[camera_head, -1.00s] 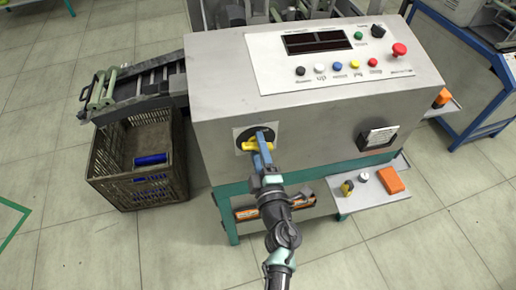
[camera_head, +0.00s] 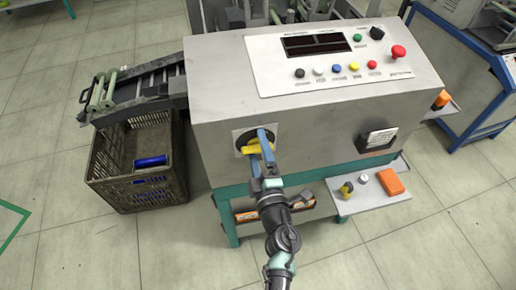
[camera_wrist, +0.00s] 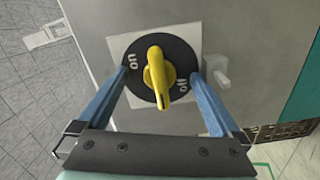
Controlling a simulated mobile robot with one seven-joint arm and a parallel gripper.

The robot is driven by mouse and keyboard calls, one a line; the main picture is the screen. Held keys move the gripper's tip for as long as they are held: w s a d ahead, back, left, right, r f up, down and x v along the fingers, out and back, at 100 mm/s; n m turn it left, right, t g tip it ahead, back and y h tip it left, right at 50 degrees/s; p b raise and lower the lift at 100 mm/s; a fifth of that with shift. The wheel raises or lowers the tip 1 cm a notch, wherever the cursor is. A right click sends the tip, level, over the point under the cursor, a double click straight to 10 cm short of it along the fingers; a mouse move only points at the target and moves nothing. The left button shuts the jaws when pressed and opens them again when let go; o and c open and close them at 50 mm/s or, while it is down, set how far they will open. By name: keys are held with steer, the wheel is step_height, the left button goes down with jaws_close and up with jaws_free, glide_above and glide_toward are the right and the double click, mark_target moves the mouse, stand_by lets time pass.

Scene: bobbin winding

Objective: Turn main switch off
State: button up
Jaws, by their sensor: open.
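The main switch is a yellow knob (camera_wrist: 157,78) on a black round dial (camera_wrist: 137,55), with "on" lettered at the left and "off" at the right in the wrist view. In the head view, the knob (camera_head: 250,149) sits on the machine's front face. My gripper (camera_wrist: 160,74) is open, its blue fingers on either side of the knob with a gap to each. It also shows in the head view (camera_head: 259,147), partly covering the dial.
The control panel (camera_head: 345,55) with coloured buttons and a red emergency button (camera_head: 398,52) is on top of the machine. A crate (camera_head: 110,190) with a blue bobbin stands at the left. A side shelf (camera_head: 350,206) juts out at the lower right.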

steer(key=p+v, duration=0.2)
steer(key=v, duration=0.6)
steer(key=shift+s, duration=0.35)
steer(key=shift+d+r, duration=0.1)
